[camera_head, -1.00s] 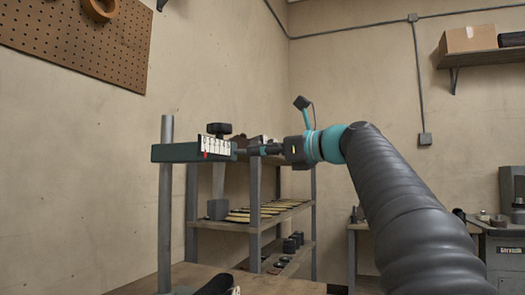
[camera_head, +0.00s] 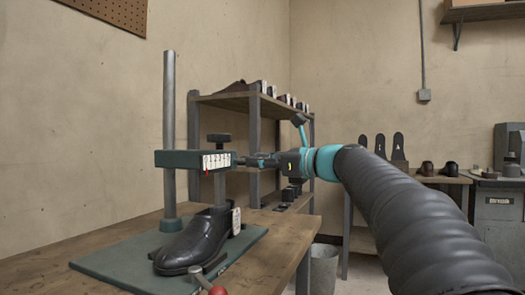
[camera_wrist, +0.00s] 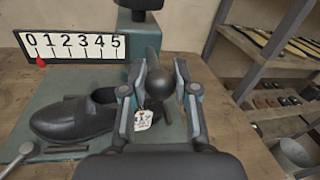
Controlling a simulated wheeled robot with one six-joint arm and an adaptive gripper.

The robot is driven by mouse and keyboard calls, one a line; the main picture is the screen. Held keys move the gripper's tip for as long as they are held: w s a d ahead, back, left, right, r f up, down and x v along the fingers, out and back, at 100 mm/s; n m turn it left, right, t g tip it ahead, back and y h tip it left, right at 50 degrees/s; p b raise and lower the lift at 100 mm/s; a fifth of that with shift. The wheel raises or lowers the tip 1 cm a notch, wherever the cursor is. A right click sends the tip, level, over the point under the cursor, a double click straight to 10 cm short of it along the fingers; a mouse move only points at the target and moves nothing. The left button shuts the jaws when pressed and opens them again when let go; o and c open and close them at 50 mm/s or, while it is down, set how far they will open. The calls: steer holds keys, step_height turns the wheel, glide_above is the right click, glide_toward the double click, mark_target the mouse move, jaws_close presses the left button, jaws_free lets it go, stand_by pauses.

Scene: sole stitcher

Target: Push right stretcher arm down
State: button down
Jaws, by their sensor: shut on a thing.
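The stretcher arm is a dark green horizontal block (camera_head: 182,159) on a grey upright post (camera_head: 168,110). Its white scale, 0 to 5, has a red pointer; the scale shows large in the wrist view (camera_wrist: 72,46). My gripper (camera_head: 262,161) is at the block's right end. In the wrist view its fingers are shut around a dark ball knob (camera_wrist: 157,86). The wrist view also shows the shoe (camera_wrist: 70,118).
A red-knobbed lever (camera_head: 217,290) is at the bench's front. The wooden bench (camera_head: 270,232) is bare right of the base. A shelf (camera_head: 237,101) with shoes and soles stands behind. A bin (camera_head: 324,266) is on the floor to the right.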

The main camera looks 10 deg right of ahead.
steer(key=shift+a+f, duration=0.15)
steer(key=shift+f, duration=0.45)
steer(key=c, duration=0.9)
jaws_free()
steer(key=shift+o, duration=0.2)
steer(key=shift+s+d+r, duration=0.2)
steer(key=shift+s+d, duration=0.05)
steer(key=shift+d, duration=0.15)
steer(key=v, duration=1.1)
steer(key=shift+f, duration=0.1)
